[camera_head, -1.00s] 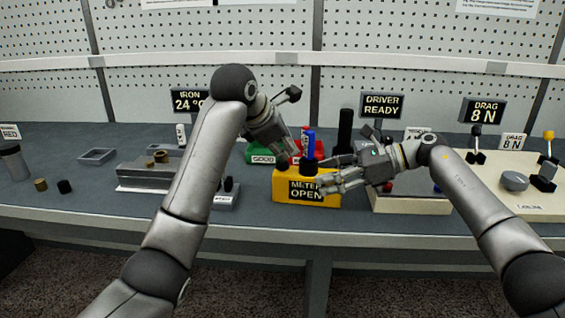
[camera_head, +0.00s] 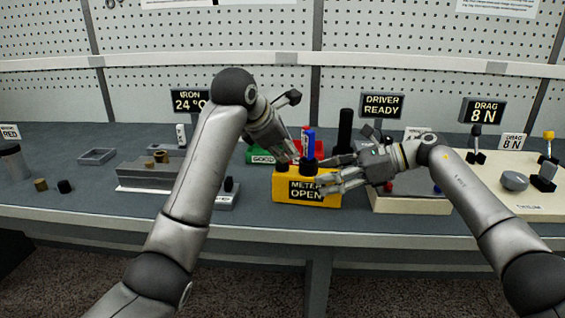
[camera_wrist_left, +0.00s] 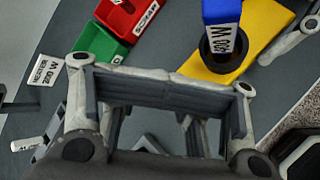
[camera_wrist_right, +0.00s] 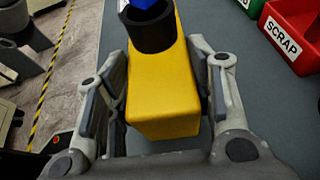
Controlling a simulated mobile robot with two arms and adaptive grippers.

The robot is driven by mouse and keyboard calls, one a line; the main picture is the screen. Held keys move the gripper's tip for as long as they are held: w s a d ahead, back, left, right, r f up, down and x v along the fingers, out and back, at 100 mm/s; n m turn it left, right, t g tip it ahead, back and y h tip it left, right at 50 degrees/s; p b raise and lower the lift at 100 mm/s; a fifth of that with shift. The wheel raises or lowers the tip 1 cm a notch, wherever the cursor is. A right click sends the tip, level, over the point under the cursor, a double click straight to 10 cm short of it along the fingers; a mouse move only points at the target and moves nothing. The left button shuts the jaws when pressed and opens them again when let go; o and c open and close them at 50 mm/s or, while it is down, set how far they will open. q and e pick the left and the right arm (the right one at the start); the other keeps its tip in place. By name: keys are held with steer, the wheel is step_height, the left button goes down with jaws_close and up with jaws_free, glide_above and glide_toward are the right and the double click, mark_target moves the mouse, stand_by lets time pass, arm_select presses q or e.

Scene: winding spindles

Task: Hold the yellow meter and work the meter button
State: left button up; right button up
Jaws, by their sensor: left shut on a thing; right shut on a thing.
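The yellow meter (camera_head: 285,187) reads "METER OPEN" and sits near the table's front edge. A blue piece (camera_head: 309,142) stands upright in a black collar (camera_head: 309,167) on its top; a separate button cannot be made out. My right gripper (camera_head: 322,172) is shut on the meter, with fingers along both sides of the yellow body (camera_wrist_right: 165,85) in the right wrist view. My left gripper (camera_head: 292,157) is at the meter's upper left, just left of the blue piece. In the left wrist view its fingertips (camera_wrist_left: 172,76) meet, with nothing visible between them. The meter (camera_wrist_left: 250,45) is beyond them.
A green bin (camera_head: 262,158) and a red SCRAP bin (camera_wrist_left: 120,15) stand behind the meter. A black post (camera_head: 345,130) rises behind my right gripper. A pale board (camera_head: 410,206) lies to the right, a grey block (camera_head: 150,176) to the left.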

arm_select(q)
steer(key=shift+r, duration=0.8)
arm_select(e)
steer(key=shift+f, duration=0.15)
arm_select(q)
steer(key=shift+r, duration=0.1)
step_height(320, 180, up, 5)
steer(key=shift+f, duration=0.1)
stand_by(0.5)
arm_select(e)
steer(key=o, duration=1.3)
steer(key=shift+o, duration=0.2)
